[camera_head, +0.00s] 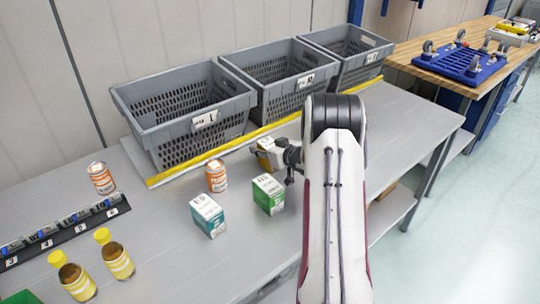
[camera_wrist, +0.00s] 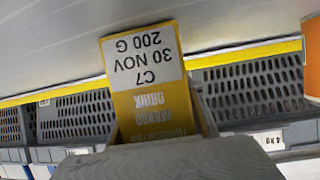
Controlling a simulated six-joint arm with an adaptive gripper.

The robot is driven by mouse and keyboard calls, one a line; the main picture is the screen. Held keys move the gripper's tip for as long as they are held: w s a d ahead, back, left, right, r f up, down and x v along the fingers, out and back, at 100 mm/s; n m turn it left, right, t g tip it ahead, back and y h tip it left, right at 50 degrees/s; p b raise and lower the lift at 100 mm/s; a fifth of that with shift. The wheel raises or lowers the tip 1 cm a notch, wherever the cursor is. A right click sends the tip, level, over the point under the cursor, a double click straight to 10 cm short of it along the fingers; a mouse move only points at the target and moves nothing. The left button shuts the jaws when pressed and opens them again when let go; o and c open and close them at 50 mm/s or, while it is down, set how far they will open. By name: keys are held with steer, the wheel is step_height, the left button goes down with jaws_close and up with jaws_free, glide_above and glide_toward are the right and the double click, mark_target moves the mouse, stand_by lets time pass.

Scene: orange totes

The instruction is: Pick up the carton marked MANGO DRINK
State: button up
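The MANGO DRINK carton is yellow-orange with a white top label. In the head view the carton (camera_head: 265,146) is near the yellow strip, left of my wrist and partly hidden by my gripper. In the wrist view the carton (camera_wrist: 157,103) appears upside down, with "C7 30 NOV 200 G" on its label, and fills the middle. My gripper (camera_head: 284,158) is right at the carton. Grey gripper parts flank the carton's near end in the wrist view, and a grey shape covers that end. Whether the fingers press on it cannot be seen.
An orange-labelled can (camera_head: 216,176), a green carton (camera_head: 268,195) and a teal carton (camera_head: 208,216) stand close by. Grey crates (camera_head: 190,115) line the back behind the yellow strip (camera_head: 190,168). Another can (camera_head: 101,178) and yellow-capped bottles (camera_head: 115,255) stand left. The front middle table is clear.

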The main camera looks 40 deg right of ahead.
steer(key=c, duration=0.3)
steer(key=shift+r, duration=0.1)
steer(key=shift+c, duration=0.2)
step_height(320, 180, up, 10)
stand_by(0.5)
steer(key=shift+a, duration=0.1)
stand_by(0.4)
